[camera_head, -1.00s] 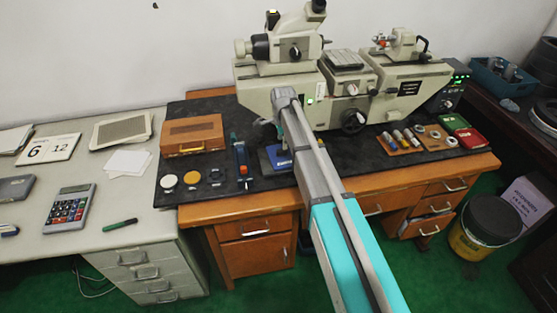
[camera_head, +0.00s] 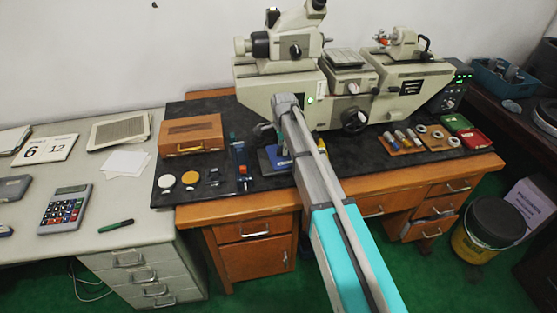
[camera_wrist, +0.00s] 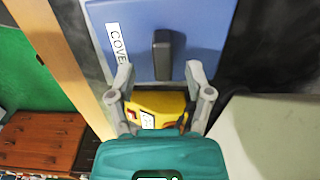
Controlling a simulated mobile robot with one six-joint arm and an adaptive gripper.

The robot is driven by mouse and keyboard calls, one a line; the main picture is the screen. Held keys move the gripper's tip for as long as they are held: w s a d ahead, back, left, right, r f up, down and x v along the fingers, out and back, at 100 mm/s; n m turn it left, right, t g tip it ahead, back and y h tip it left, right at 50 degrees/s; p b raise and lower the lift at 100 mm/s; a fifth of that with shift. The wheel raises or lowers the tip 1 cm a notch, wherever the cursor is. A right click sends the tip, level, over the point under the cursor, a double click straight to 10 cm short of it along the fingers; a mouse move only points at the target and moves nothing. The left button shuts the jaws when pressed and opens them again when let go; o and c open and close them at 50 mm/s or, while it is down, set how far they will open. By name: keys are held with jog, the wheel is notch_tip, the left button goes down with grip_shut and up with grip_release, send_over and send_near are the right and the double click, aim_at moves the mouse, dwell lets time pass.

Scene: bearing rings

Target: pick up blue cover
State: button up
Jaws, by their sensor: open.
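The blue cover (camera_wrist: 205,35) lies flat at the top of the wrist view, with a white "COVER" label and a raised dark handle (camera_wrist: 162,55). In the head view the blue cover (camera_head: 270,164) is on the black mat, partly hidden behind my arm. My gripper (camera_wrist: 160,73) is open, its two fingertips apart on the left and right just below the handle in the wrist view. I cannot tell the height of the fingertips above the cover. Nothing is held between them.
A yellow object (camera_wrist: 160,105) with a label shows beyond the fingers in the wrist view. The beige measuring machine (camera_head: 290,97) stands behind the cover. A blue-handled tool (camera_head: 240,157) and small discs lie left of it, near a wooden box (camera_head: 190,133).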

jog(key=shift+f+b, duration=0.9)
jog(key=shift+f, duration=0.35)
grip_shut()
